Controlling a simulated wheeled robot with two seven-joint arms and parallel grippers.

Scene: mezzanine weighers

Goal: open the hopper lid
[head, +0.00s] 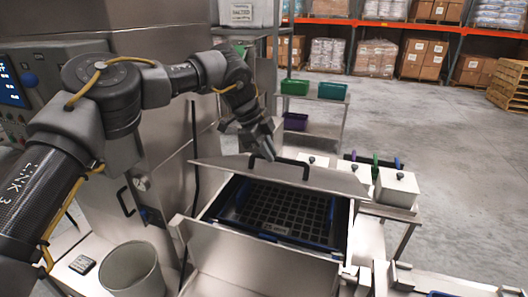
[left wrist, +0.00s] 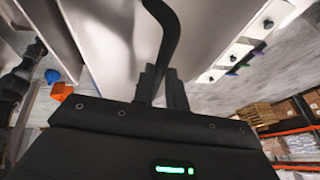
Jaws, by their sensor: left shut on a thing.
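The hopper (head: 265,262) is a grey metal box whose mouth shows a dark grid (head: 275,210) inside a blue-edged frame. Its metal lid (head: 330,180) is off the mouth, tilted up along the far side. A black bar handle (head: 298,163) is on the lid. My left gripper (head: 257,155) is shut on the handle near its left end. In the left wrist view the fingers (left wrist: 163,85) close around the black curved handle (left wrist: 166,30), with the pale lid panel (left wrist: 115,40) behind. My right gripper is not in view.
A tall metal cabinet (head: 170,130) stands left of the hopper. A grey bin (head: 130,268) is at the front left. White lidded boxes (head: 397,187) stand to the right. A rack with green bins (head: 295,87) is behind. The concrete floor at right is clear.

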